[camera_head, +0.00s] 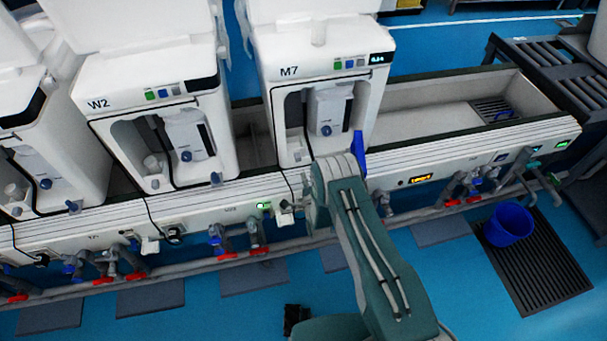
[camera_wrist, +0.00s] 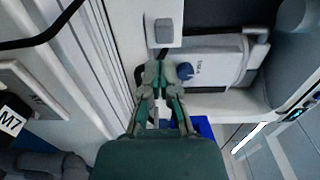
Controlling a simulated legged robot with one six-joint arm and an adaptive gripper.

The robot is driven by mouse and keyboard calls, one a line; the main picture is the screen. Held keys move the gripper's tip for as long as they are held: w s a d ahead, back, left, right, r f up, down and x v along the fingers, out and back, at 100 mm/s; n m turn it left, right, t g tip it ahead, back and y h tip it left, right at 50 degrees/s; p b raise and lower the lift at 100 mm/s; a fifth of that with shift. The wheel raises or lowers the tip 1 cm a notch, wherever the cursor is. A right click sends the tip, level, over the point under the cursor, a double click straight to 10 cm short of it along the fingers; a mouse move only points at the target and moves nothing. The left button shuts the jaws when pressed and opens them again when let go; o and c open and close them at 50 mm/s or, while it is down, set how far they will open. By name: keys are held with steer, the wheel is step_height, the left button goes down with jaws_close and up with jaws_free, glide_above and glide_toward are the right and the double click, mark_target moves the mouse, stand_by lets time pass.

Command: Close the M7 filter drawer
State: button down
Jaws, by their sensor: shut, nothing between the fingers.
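The white M7 machine (camera_head: 318,85) stands on the bench in the head view, with a recessed front bay and a dark blue knob (camera_head: 326,130) inside. In the wrist view, my gripper (camera_wrist: 162,72) is shut and empty at the machine's front. Its tips are close beside the dark blue knob (camera_wrist: 184,71) and below a grey square block (camera_wrist: 168,32); contact cannot be told. A white unit (camera_wrist: 205,65) lies just past the knob. I cannot clearly make out the filter drawer or how far it is open. My arm hides the M7 lower front in the head view.
The W2 machine (camera_head: 155,110) stands left of M7. A blue upright piece (camera_head: 358,153) is close right of my arm. Valves with red handles line the bench front. A blue bucket (camera_head: 508,224) stands on a floor grate at right. The trough (camera_head: 425,108) right of M7 is mostly clear.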

steer(key=v, duration=0.8)
steer(key=shift+a+r, duration=0.1)
steer(key=shift+a, duration=0.05)
steer(key=w+d+r+n+g+h, duration=0.1)
steer(key=w+r+n, duration=0.15)
steer(key=r, duration=0.55)
steer(key=w+d+r+n+g+h, duration=0.1)
steer(key=w+d+r+g, duration=0.15)
steer(key=r, duration=0.55)
steer(key=w+r+n, duration=0.2)
steer(key=w+r, duration=0.2)
steer(key=r, duration=0.4)
steer(key=s+d+r+n+g+h, duration=0.1)
steer(key=s+d+r, duration=0.1)
steer(key=r, duration=0.3)
steer(key=s+d+r+n+g, duration=0.1)
steer(key=s+d+r, duration=0.1)
steer(key=r, duration=0.3)
steer(key=s+d+r+n+g+h, duration=0.1)
steer(key=s+d+r+n+g, duration=0.3)
steer(key=s+r, duration=0.8)
steer(key=s+d+r+n+g, duration=0.1)
steer(key=s+d, duration=0.1)
steer(key=s, duration=0.9)
steer(key=s+d+r+n+g+h, duration=0.1)
steer(key=s+d+n, duration=0.1)
steer(key=s, duration=0.9)
steer(key=shift+s, duration=0.4)
